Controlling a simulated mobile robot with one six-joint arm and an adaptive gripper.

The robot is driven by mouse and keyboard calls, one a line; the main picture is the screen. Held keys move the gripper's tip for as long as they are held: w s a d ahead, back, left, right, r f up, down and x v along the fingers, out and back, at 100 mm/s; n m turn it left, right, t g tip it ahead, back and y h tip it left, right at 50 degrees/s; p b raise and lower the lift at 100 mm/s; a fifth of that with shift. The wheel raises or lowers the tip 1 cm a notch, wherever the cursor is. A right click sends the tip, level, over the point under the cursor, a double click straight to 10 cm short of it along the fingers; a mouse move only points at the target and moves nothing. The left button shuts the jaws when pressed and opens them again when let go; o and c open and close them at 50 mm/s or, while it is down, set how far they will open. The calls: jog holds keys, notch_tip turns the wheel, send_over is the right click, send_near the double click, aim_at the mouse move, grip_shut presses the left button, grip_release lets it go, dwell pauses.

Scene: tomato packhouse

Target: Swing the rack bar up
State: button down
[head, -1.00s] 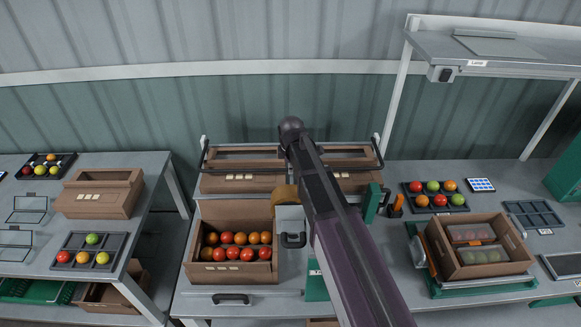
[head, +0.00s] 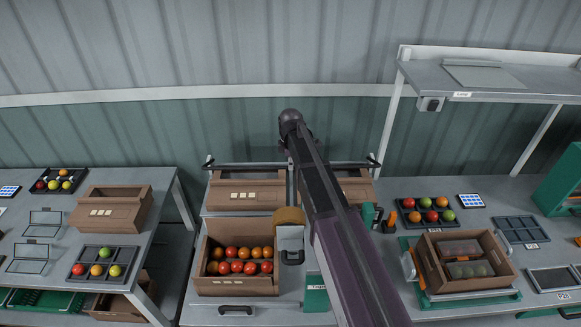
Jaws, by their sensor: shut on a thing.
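The rack bar (head: 374,163) runs across the back of the middle table, over two brown crates. Its dark end pieces show at the left and the right; my arm covers its middle. The left rack crate (head: 250,199) and the right rack crate (head: 357,192) stand beneath it, the right one partly hidden. My arm reaches from the bottom edge up to a dark rounded joint in front of the rack. My gripper is hidden behind my arm, so its hold on the bar does not show.
A brown crate of tomatoes (head: 212,284) stands in front of the rack, beside a mustard-topped grey device (head: 290,216). Right lie a tomato tray (head: 429,216) and a brown crate with packs (head: 431,275). A shelf (head: 480,82) overhangs the right table. A left table holds trays and another crate (head: 107,211).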

jog(key=w+r+p, duration=0.2)
jog(key=w+r, duration=0.2)
jog(key=w, duration=0.4)
jog(key=w+d+r+p, duration=0.1)
jog(key=w+r+p, duration=0.2)
jog(key=w, duration=0.6)
jog(key=shift+d+r, duration=0.25)
jog(key=shift+r, duration=0.55)
jog(key=shift+w+r+p, duration=0.1)
jog(key=shift+w+p, duration=0.2)
jog(key=shift+w, duration=0.1)
jog(key=c, duration=0.8)
grip_release()
jog(key=shift+w, duration=0.15)
jog(key=shift+o, duration=0.9)
jog(key=shift+w+f, duration=0.75)
jog(key=shift+f, duration=0.3)
jog(key=shift+s+r, duration=0.15)
jog(key=shift+s, duration=0.2)
